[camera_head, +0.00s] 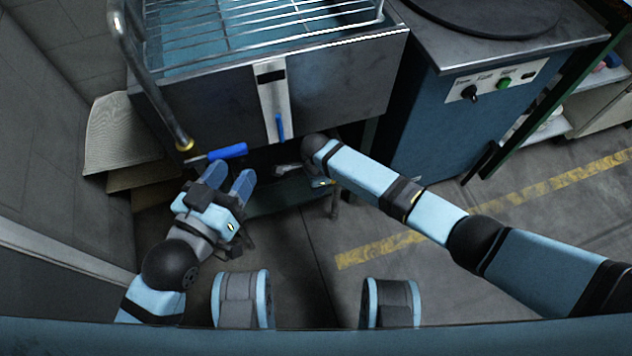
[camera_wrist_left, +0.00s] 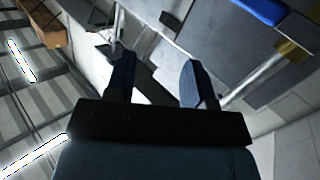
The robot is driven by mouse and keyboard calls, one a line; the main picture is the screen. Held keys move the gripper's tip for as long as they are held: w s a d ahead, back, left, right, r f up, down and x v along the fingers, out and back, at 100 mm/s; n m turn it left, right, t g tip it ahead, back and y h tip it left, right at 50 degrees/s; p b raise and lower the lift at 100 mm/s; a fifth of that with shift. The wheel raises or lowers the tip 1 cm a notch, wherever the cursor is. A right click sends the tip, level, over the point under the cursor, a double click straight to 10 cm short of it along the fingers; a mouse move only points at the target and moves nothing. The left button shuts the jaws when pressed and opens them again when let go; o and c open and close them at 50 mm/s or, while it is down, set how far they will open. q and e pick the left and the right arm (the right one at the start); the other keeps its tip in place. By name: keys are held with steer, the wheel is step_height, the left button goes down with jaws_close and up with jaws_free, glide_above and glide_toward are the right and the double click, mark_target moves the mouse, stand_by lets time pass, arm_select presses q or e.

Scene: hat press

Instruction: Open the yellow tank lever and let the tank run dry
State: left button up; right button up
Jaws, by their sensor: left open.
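The grey metal tank (camera_head: 340,85) stands at the top middle, with a wire rack (camera_head: 250,30) over blue liquid. A blue lever handle (camera_head: 228,152) sits below the pipe's brass fitting at the tank's left front; the handle also shows in the left wrist view (camera_wrist_left: 260,10). No yellow lever can be made out clearly. My left gripper (camera_head: 229,177) is open and empty just below the blue handle, apart from it. Its two spread fingers show in the left wrist view (camera_wrist_left: 158,78). My right arm (camera_head: 370,180) reaches under the tank front; its gripper is mostly hidden there.
A metal pipe (camera_head: 150,85) runs down the tank's left side. A blue cabinet with a control panel (camera_head: 495,82) stands to the right. Cardboard-like sheets (camera_head: 115,140) lean at the left. The floor with a yellow stripe (camera_head: 380,250) is clear at the lower right.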

arm_select(q)
steer(key=shift+r, duration=0.1)
arm_select(e)
jaws_close()
steer(key=shift+r, duration=0.15)
steer(key=shift+w+r+p, duration=0.25)
steer(key=shift+r+p, duration=0.1)
steer(key=shift+p, duration=0.45)
steer(key=r+y+p, duration=0.1)
steer(key=p, duration=0.6)
steer(key=shift+w+d+r+y, duration=0.2)
steer(key=shift+d+r+y, duration=0.15)
steer(key=shift+d+y, duration=0.05)
steer(key=shift+d+g+y+p, duration=0.2)
steer(key=shift+g+y+p, duration=0.1)
steer(key=shift+p, duration=0.35)
arm_select(q)
steer(key=s+a+f+g+y, duration=0.3)
steer(key=a+f+g, duration=0.1)
steer(key=f, duration=0.2)
steer(key=shift+a+f+g+p, duration=0.25)
steer(key=shift+f+g+p, duration=0.05)
steer(key=shift+p, duration=0.05)
arm_select(e)
steer(key=shift+w+d+r+g+y, duration=0.25)
steer(key=shift+d+y, duration=0.25)
steer(key=shift+y, duration=0.3)
steer(key=shift+s, duration=0.1)
